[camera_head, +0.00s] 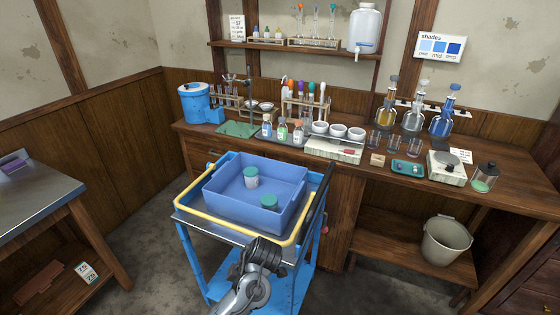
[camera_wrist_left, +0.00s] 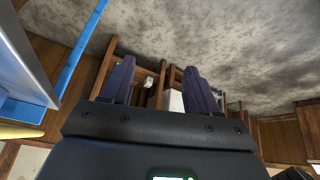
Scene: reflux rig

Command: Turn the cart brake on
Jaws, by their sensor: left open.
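The cart (camera_head: 215,238) has a blue frame and a yellow handle rail (camera_head: 240,232) around its top. A long dark bar (camera_head: 318,205) slants along its right side; I cannot tell whether it is the brake. My left gripper (camera_head: 264,248) is at the cart's near edge, by the front of the yellow rail, with its fingertips hard to make out. In the left wrist view, my left gripper (camera_wrist_left: 158,85) is open, with nothing between its two fingers. A blue cart post (camera_wrist_left: 82,47) and the yellow rail (camera_wrist_left: 20,132) show at the left there. My right gripper is not in view.
A blue bin (camera_head: 240,208) on the cart holds two jars with teal lids (camera_head: 251,172). A bench (camera_head: 480,200) crowded with glassware stands behind. A metal-topped table (camera_head: 35,200) is at the left, a bucket (camera_head: 446,242) at the right. Floor left of the cart is clear.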

